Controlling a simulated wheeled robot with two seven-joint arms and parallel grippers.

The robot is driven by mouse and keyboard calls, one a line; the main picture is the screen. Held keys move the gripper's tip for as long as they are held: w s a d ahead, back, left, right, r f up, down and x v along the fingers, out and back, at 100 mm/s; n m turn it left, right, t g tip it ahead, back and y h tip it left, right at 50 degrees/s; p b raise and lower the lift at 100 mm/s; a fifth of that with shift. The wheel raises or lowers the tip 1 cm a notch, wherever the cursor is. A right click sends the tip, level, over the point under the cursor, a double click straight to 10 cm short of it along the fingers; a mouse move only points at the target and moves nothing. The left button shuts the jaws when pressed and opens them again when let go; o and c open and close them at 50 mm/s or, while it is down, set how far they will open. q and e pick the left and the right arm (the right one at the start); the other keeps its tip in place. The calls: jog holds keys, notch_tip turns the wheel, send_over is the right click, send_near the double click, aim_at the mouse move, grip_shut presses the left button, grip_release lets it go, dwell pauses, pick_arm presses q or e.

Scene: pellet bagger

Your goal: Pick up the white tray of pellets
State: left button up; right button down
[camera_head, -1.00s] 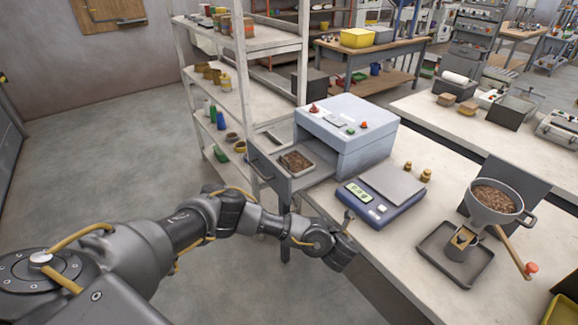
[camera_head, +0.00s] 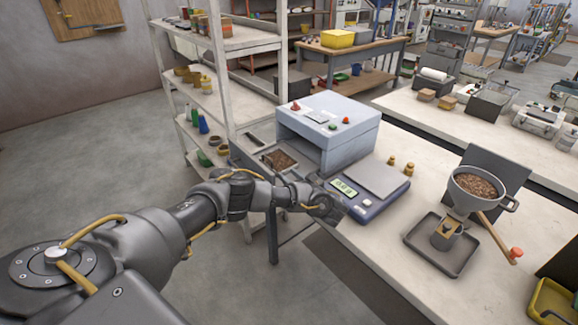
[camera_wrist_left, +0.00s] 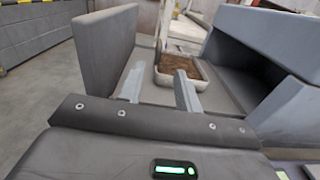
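The white tray of brown pellets (camera_head: 279,160) sits in the pulled-out drawer (camera_head: 256,142) of the light blue-grey box machine (camera_head: 332,129). In the left wrist view the tray (camera_wrist_left: 202,74) is just beyond the fingertips, with its near wall partly behind one finger. My left gripper (camera_head: 326,207) is at the front of the drawer in the head view, beside the scale. In the left wrist view its two fingers (camera_wrist_left: 158,92) are spread apart with nothing between them. My right gripper is not in view.
A blue scale (camera_head: 366,199) with a lit display stands right of the machine. Two brass weights (camera_head: 400,166) are behind it. A funnel of pellets (camera_head: 477,186) stands over a dark tray (camera_head: 442,249). A white shelf (camera_head: 213,87) stands left of the drawer.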

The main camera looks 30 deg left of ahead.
aim_at(271, 161)
pick_arm(q)
jog(key=shift+a+n, duration=0.25)
jog(key=shift+n, duration=0.05)
jog(key=b, duration=0.1)
jog(key=a+b, duration=0.2)
jog(key=b, duration=0.1)
jog(key=shift+w+f, duration=0.3)
jog(key=shift+w+a+r, duration=0.2)
jog(key=shift+a, duration=0.35)
jog(key=shift+w+a+r, duration=0.15)
jog(key=shift+w+a, duration=0.05)
jog(key=shift+a, duration=0.35)
jog(key=shift+w+a, duration=0.1)
jog(key=shift+a, duration=0.4)
jog(key=shift+a+r, duration=0.1)
jog(key=shift+a, duration=0.05)
jog(key=p+x, duration=0.1)
jog(key=x, duration=0.4)
jog(key=shift+w, duration=0.15)
jog(key=shift+c, duration=0.4)
